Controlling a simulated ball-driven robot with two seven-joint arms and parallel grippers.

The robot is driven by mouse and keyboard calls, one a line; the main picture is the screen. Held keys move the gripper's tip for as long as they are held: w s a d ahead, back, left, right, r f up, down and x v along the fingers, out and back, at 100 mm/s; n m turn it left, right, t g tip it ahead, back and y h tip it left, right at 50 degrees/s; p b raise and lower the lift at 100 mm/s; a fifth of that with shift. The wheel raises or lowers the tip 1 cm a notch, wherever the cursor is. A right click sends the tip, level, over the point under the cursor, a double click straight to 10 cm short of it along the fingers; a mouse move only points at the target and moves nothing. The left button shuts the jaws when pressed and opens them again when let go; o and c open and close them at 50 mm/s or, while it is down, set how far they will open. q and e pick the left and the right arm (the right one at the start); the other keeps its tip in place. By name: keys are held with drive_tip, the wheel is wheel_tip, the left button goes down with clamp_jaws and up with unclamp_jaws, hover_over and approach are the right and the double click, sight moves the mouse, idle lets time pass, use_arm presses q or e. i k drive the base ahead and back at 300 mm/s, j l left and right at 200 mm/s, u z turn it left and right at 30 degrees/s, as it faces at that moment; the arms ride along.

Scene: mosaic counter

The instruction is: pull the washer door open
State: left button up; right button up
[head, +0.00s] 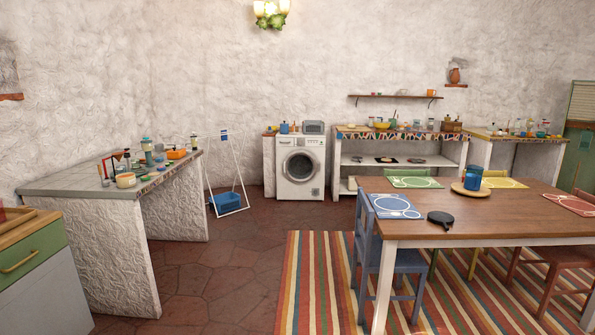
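The white washer (312,146) stands against the back wall, a little right of the middle in the head view. Its round front door (299,167) has a dark glass centre and a pale ring, and it looks closed. The door handle is too small to make out. Neither of my grippers shows in the head view, so I cannot see how they stand.
A dining table (480,222) with a blue chair (390,262) stands on a striped rug (315,285) at right. A tiled counter (75,178) is at left. A drying rack (225,175) with a blue basket (227,203) stands left of the washer. Open red floor (215,262) lies between.

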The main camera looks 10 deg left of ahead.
sight(300, 167)
drive_tip(key=i+u, duration=0.15)
drive_tip(key=i, duration=9.15)
drive_tip(key=j+u, duration=0.05)
drive_tip(key=j, duration=0.1)
